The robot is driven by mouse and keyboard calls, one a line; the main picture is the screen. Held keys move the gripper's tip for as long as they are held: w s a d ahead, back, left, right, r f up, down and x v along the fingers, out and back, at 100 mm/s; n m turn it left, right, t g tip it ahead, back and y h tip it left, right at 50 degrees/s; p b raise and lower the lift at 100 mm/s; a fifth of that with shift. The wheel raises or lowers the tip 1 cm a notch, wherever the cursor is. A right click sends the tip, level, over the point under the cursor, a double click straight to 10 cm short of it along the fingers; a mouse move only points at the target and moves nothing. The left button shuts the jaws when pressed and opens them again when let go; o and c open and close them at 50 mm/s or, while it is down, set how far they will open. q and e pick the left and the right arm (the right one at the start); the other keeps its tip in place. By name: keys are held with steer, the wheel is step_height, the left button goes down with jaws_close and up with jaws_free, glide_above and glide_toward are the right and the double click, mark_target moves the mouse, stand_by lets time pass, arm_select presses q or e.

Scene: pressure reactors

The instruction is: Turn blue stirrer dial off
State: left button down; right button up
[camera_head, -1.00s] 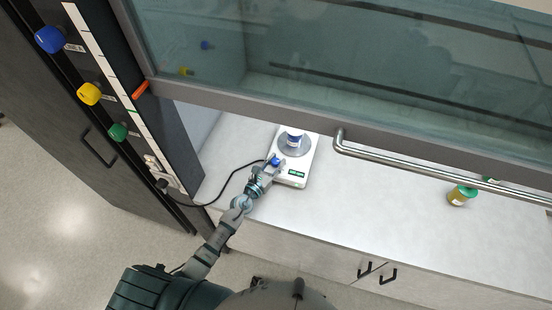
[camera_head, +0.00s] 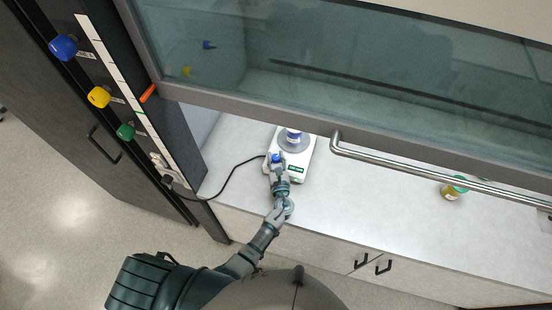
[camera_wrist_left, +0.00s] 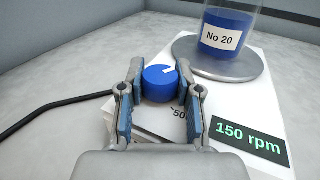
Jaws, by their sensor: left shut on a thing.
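The white stirrer (camera_head: 298,171) stands on the bench inside the fume hood. Its blue dial (camera_wrist_left: 160,84) sits on the front left of its top; in the head view the dial (camera_head: 276,158) shows just past my fingers. My left gripper (camera_wrist_left: 158,92) is shut on the dial, one blue-padded finger on each side. In the head view my left gripper (camera_head: 277,163) reaches in from the front. The dial's white mark points to the upper right in the wrist view. The display (camera_wrist_left: 247,138) reads 150 rpm. My right gripper is not in view.
A bottle of blue liquid labelled No 20 (camera_wrist_left: 224,36) stands on the stirrer's round plate (camera_wrist_left: 232,68). A black cable (camera_head: 228,182) runs left. A sash with a metal handle (camera_head: 420,176) hangs above. A green-capped jar (camera_head: 453,189) stands right. The middle bench is clear.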

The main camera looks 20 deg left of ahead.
arm_select(q)
steer(key=shift+r+y, duration=0.15)
steer(key=shift+y, duration=0.15)
steer(key=c, duration=0.8)
jaws_free()
steer(key=shift+d, duration=0.1)
steer(key=shift+o, duration=0.2)
steer(key=shift+s, duration=0.15)
steer(key=v, duration=1.1)
steer(key=shift+s+d, duration=0.25)
steer(key=shift+d, duration=0.05)
